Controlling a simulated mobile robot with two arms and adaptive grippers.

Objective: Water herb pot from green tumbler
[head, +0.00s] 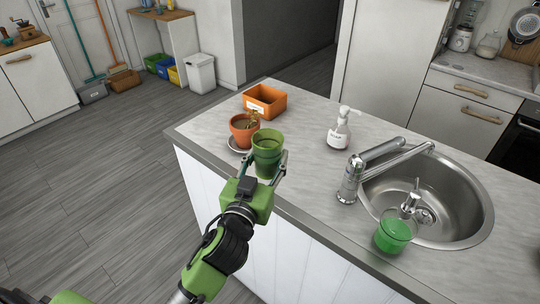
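A terracotta herb pot (244,130) with a small, sparse, brownish plant stands on a grey saucer near the counter's left end. An opaque olive-green tumbler (267,152) is between the fingers of my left gripper (267,164), close beside the herb pot at its front right. The fingers lie along both its sides, and it looks upright. Whether it touches the counter and what is inside are hard to tell. My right gripper is not in view.
An orange box (265,100) stands behind the herb pot. A white soap bottle (339,128) is to the right, before the chrome tap (351,178) and round sink (450,205). The counter (305,178) between tumbler and tap is clear.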

